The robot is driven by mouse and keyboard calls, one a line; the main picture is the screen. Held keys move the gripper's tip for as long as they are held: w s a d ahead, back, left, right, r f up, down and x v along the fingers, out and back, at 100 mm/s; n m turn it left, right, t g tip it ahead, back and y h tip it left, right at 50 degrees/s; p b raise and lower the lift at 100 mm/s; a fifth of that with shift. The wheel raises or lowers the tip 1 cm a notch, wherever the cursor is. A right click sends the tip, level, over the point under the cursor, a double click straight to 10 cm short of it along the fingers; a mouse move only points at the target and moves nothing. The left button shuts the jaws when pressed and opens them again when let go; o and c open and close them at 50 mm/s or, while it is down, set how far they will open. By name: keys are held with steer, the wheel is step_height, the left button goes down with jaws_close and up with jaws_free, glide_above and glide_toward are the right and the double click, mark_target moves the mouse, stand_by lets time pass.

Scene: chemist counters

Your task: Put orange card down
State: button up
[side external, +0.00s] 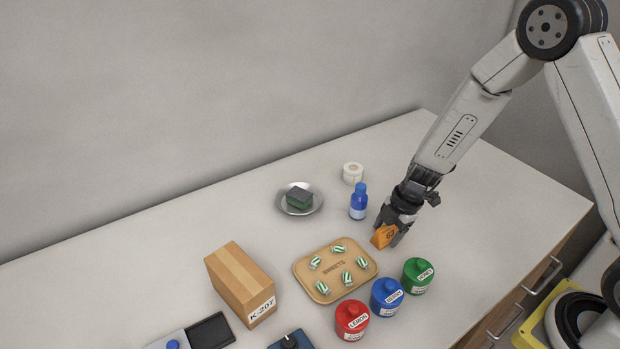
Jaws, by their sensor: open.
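The orange card (382,236) stands tilted on the white counter, to the right of the wooden sweets tray (302,275). Dark digits show on its face. My gripper (392,232) points down at the card, with its dark fingers around or right beside it. The fingers are open. The card's lower edge looks to be at or very near the counter top; I cannot tell if it touches. Part of the card is hidden by the fingers.
A blue bottle (358,203) stands just left of my gripper. Green (417,276), blue (387,298) and red (352,321) jars stand in front. The counter's right end is clear.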

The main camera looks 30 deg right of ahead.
steer(key=shift+r, duration=0.1)
steer(key=v, duration=1.2)
stand_by(0.4)
steer(key=shift+a, duration=0.1)
stand_by(0.4)
steer(key=s+a+r+m+t+h, duration=0.1)
steer(key=s+m+h, duration=0.1)
steer(key=s+m, duration=0.7)
steer(key=m, duration=0.8)
steer(key=shift+s+a+r+m+h, duration=0.35)
steer(key=shift+s+a+m+h, duration=0.05)
